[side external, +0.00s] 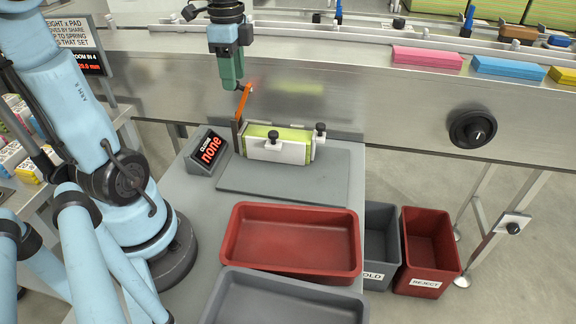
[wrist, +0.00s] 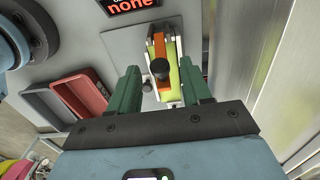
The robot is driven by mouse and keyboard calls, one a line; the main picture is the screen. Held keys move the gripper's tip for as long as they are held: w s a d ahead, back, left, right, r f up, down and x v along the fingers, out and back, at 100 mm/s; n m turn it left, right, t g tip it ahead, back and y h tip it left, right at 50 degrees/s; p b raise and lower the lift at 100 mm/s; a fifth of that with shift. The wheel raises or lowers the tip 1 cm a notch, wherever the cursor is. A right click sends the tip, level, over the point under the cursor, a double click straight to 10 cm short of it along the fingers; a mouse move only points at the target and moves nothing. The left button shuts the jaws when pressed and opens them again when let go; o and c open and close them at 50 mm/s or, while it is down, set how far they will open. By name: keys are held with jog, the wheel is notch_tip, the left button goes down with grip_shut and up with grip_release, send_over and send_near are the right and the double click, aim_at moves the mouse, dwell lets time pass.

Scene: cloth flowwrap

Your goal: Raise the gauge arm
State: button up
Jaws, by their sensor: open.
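The orange gauge arm (side external: 243,103) slants steeply up from a dark post at the left end of the gauge fixture (side external: 280,151). The fixture has a pale front plate and black knobs. A lime-green pack (side external: 285,134) sits in it. My gripper (side external: 238,86) points down, with its green fingers beside the arm's upper end; I cannot tell whether they touch. In the wrist view the gripper (wrist: 161,78) is open, fingers apart. The orange arm (wrist: 160,47), a black knob (wrist: 159,68) and the lime pack (wrist: 172,52) show between and beyond them.
A display (side external: 209,148) reading "none" stands left of the fixture. A red tray (side external: 290,272) and a grey tray (side external: 285,297) lie in front. A steel conveyor side (side external: 400,110) runs behind. Grey and red REJECT bins (side external: 432,282) stand right. The grey plate (side external: 330,180) is mostly clear.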

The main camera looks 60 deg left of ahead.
jog(key=shift+f, duration=0.6)
jog(key=shift+c, duration=0.3)
grip_shut()
